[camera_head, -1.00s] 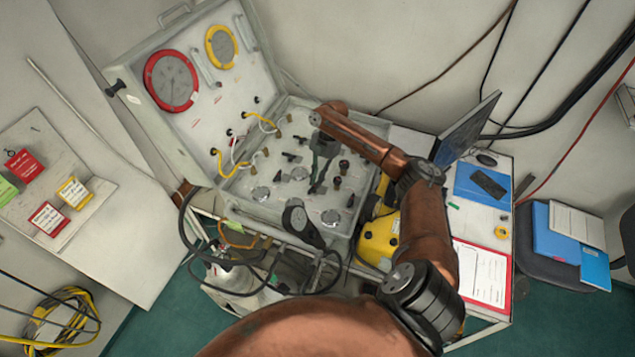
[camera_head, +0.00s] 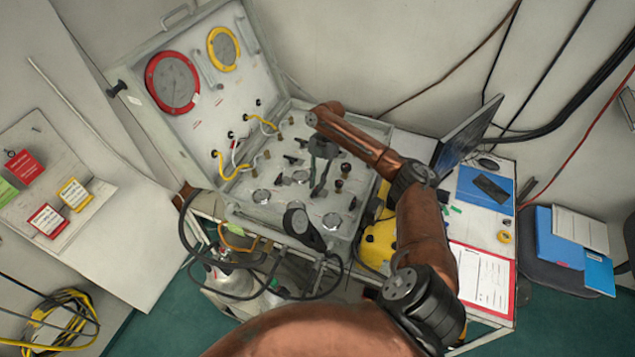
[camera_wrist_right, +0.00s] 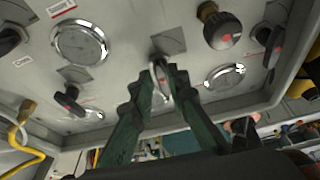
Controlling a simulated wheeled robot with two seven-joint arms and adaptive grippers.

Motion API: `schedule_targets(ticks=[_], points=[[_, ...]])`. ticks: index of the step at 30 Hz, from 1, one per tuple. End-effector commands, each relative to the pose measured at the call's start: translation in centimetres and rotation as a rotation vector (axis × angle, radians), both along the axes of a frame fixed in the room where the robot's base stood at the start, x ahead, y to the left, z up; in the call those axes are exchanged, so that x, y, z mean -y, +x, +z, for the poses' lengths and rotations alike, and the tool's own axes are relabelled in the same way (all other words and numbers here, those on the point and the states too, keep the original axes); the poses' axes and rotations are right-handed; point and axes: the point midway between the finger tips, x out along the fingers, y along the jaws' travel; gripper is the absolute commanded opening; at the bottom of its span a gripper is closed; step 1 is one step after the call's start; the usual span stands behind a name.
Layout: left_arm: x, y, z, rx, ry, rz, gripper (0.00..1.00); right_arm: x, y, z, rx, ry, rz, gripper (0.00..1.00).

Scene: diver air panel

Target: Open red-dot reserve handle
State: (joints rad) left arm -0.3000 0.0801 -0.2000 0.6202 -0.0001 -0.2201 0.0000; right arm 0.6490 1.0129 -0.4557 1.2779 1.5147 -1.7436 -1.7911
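The grey panel case (camera_head: 270,225) stands open, with small black valve handles and round gauges on its lower face. My right gripper (camera_head: 320,178) reaches down over the middle of this face. In the right wrist view, its dark green fingers (camera_wrist_right: 158,82) stand a little apart, one either side of a small dark-stemmed fitting (camera_wrist_right: 158,62) with a pale loop. I cannot tell whether they touch it. Black handles with red marks show at left (camera_wrist_right: 68,100) and right (camera_wrist_right: 274,46). A dark knob (camera_wrist_right: 222,28) also has a red mark. My left gripper is out of view.
Yellow hoses (camera_head: 232,172) run along the case's left. A black hose loops in front. A yellow case (camera_head: 378,245) and a monitor (camera_head: 467,137) are at right.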

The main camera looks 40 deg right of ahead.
Motion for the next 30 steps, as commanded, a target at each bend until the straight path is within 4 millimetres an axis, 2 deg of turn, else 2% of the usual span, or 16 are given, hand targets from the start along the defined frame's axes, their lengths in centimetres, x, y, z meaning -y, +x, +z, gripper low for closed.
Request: schedule_targets(ticks=[4, 12, 16, 30], points=[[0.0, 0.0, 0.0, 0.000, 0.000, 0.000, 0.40, 0.0, -0.1, 0.0, -0.001, -0.001, -0.001, 0.27], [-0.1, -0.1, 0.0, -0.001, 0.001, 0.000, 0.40, 0.1, -0.1, 0.0, -0.001, -0.001, -0.001, 0.27], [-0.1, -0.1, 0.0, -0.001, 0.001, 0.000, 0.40, 0.4, 0.1, 0.8, 0.000, -0.001, -0.001, 0.27], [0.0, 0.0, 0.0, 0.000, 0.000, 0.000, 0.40, 3.4, 1.6, 9.0, 0.000, 0.000, -0.001, 0.27]])
